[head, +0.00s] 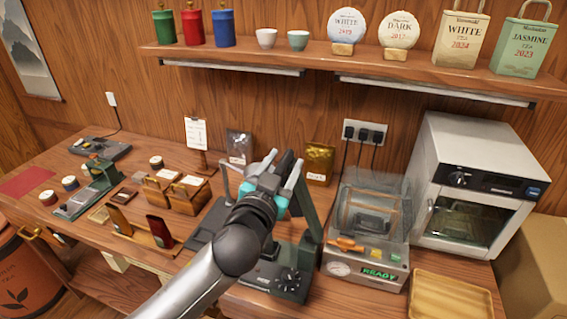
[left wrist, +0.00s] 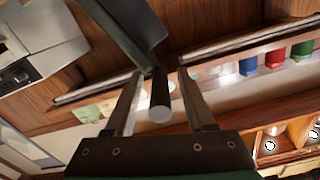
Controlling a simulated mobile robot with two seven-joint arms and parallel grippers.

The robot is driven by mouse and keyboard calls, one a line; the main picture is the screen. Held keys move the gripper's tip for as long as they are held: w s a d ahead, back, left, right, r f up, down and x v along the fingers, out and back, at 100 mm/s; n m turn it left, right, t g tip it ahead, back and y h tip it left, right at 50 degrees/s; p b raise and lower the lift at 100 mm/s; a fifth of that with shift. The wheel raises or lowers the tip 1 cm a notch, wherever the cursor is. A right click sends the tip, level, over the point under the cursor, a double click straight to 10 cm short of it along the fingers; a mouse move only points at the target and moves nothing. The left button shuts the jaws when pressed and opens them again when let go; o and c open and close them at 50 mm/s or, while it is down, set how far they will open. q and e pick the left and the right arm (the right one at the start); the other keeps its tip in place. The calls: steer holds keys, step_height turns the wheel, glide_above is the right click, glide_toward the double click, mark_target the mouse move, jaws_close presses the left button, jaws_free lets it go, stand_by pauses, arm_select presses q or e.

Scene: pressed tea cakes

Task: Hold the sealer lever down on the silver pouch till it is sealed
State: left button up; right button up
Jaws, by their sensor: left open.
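The sealer (head: 283,283) is a dark machine with a round dial at its front, in the middle of the bench. Its dark green lever arm (head: 311,210) stands raised. In the left wrist view, a dark bar with a pale round end, which looks like the lever handle (left wrist: 160,98), lies between my fingers with gaps on both sides. My left gripper (head: 283,170) is open above the sealer; its fingers also show in the left wrist view (left wrist: 160,95). The silver pouch (head: 239,146) is upright behind the sealer; my gripper and arm hide much of the sealing bed. My right gripper is out of view.
A gold pouch (head: 319,162) stands at the back. A clear-lidded machine (head: 367,235) reading READY is at the right, beside a white oven (head: 475,190) and a wooden tray (head: 455,303). Wooden holders (head: 175,192) and a scale crowd the left. A shelf (head: 340,62) hangs above.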

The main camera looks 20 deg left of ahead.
arm_select(q)
jaws_close()
stand_by(1.3)
